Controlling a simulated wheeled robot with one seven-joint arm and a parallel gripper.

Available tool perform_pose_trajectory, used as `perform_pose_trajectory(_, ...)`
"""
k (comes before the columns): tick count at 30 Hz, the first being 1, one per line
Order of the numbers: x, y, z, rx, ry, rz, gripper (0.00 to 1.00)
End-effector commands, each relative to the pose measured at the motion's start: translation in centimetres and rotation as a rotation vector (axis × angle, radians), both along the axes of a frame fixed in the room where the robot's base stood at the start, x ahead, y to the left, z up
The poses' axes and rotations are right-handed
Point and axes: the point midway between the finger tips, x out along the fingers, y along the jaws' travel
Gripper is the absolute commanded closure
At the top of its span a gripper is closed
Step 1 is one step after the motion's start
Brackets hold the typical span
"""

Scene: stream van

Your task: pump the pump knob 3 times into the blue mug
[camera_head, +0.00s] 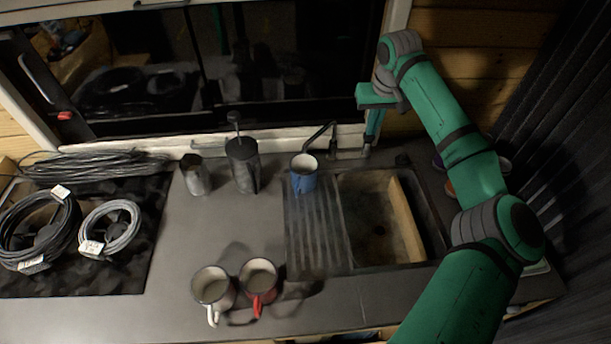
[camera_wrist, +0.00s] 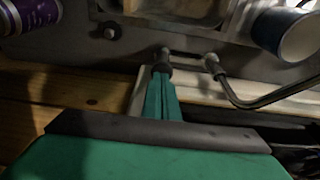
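The blue mug (camera_head: 303,180) stands upright on the ribbed drainboard, below the end of the dark curved spout (camera_head: 318,134). The mug also shows at upper right in the wrist view (camera_wrist: 288,34). The pump knob (camera_wrist: 166,51) is a small dark post at the back of the sink, joined by a bar to the spout's base. My gripper (camera_head: 370,141) points down at the knob from behind the sink. In the wrist view its green fingers (camera_wrist: 162,70) are together, with dark tips at or just above the knob. Whether they touch it is unclear.
The sink (camera_head: 400,245) lies right of the drainboard (camera_head: 318,240). A white mug (camera_head: 212,288) and a red mug (camera_head: 258,276) stand at the front. A dark press (camera_head: 242,168) and metal canister (camera_head: 195,177) stand left. Cable coils (camera_head: 110,228) lie farther left. The window is close behind.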

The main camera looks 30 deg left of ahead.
Motion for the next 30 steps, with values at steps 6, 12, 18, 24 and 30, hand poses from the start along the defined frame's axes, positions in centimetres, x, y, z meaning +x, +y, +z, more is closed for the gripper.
perform_pose_trajectory(6,-0.1,0.2,0.3,-0.002,0.004,0.002,1.00)
perform_pose_trajectory(12,-0.1,-0.1,1.2,-0.002,0.003,-0.001,1.00)
perform_pose_trajectory(18,0.0,-0.3,2.3,-0.001,0.004,-0.005,1.00)
perform_pose_trajectory(24,0.0,-0.4,3.4,-0.001,0.003,-0.005,1.00)
perform_pose_trajectory(30,0.0,-0.3,4.2,-0.002,0.004,-0.004,1.00)
